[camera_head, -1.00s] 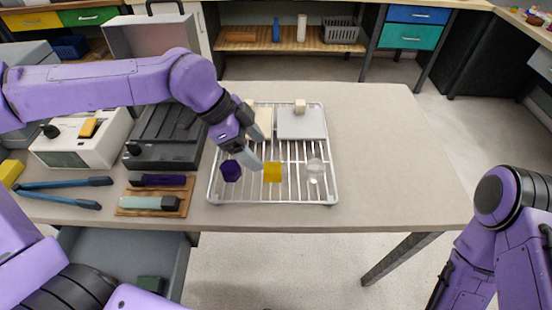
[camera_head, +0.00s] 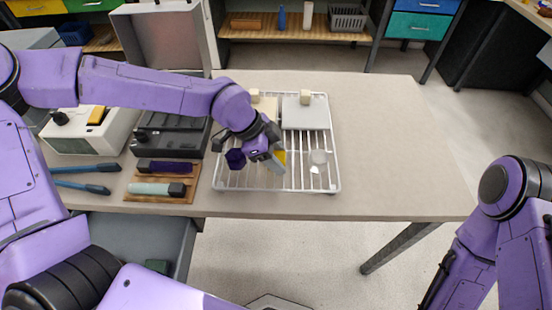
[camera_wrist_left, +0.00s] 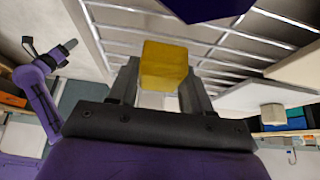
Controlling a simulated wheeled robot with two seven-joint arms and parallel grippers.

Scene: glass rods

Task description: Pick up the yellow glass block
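The yellow glass block (camera_head: 281,157) stands on the white wire rack (camera_head: 336,170), partly hidden by my left gripper. In the left wrist view the yellow block (camera_wrist_left: 164,66) sits between the two finger ends of my left gripper (camera_wrist_left: 162,82), very close to both. I cannot tell whether the fingers press on it. In the head view my left gripper (camera_head: 274,162) reaches down to the block from the left. My right arm is at the right edge, off the table; its gripper does not show.
A dark purple hexagonal block (camera_head: 236,158) is left of the yellow block, and a clear glass piece (camera_head: 319,160) is right of it. Pale flat plates (camera_head: 304,114) lie at the rack's back. A wooden tray (camera_head: 160,197) and dark device (camera_head: 168,135) stand left. The table's right side is clear.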

